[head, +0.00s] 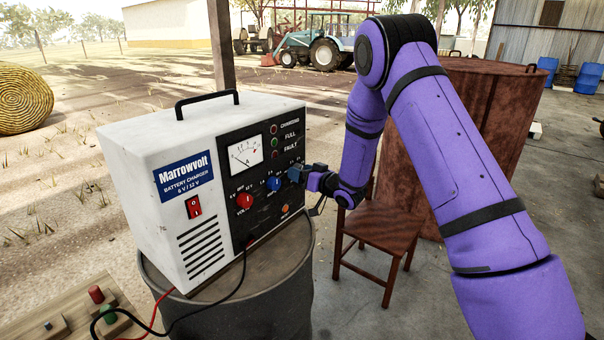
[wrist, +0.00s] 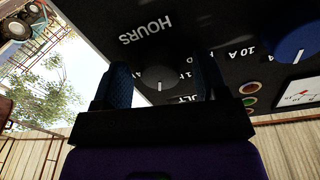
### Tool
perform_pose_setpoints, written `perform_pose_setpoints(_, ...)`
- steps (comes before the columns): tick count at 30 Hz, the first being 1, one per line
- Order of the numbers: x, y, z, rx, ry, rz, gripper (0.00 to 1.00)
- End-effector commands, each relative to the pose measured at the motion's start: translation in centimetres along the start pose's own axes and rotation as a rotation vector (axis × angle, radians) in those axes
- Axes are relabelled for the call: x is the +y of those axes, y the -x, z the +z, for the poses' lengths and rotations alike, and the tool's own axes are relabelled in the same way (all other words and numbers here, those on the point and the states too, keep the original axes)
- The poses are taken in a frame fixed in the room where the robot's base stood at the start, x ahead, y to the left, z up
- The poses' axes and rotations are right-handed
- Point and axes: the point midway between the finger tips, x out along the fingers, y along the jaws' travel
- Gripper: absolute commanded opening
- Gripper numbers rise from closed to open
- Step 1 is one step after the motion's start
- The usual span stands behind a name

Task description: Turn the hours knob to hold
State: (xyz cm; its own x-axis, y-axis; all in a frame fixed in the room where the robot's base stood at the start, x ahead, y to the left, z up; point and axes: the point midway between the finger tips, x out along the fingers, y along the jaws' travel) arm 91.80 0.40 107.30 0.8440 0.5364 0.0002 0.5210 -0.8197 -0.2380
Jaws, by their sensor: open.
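The battery charger (head: 150,150) is a white box with a black front panel, standing on a drum. In the wrist view, the panel appears roughly upside down. The dark hours knob (wrist: 155,76) sits below the HOURS label (wrist: 147,30), its white pointer mark towards the picture's bottom. My gripper (wrist: 163,70) is open, with one blue finger on each side of the knob; whether they touch it I cannot tell. The scale marks around the knob are partly hidden, and I cannot read "hold". In the head view, my gripper (head: 298,174) is at the panel's right side and hides the knob.
A blue knob (head: 274,184) is close to my gripper, and a red knob (head: 244,202) is farther left. Red and black cables hang from the charger over the drum (head: 232,310). A wooden chair (head: 378,232) and a rusty tank (head: 480,100) stand to the right.

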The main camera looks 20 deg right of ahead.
Motion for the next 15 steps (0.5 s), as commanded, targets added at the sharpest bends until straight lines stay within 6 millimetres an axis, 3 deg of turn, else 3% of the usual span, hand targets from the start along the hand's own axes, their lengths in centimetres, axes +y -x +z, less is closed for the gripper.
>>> perform_pose_setpoints(7, 0.0, -0.03, 0.01, 0.0, 0.0, 0.0, 0.64)
perform_pose_setpoints(13, 0.0, -0.02, 0.01, 0.0, 0.0, 0.0, 0.18)
perform_pose_setpoints(15, 0.0, -0.01, 0.01, 0.0, 0.0, 0.0, 0.17)
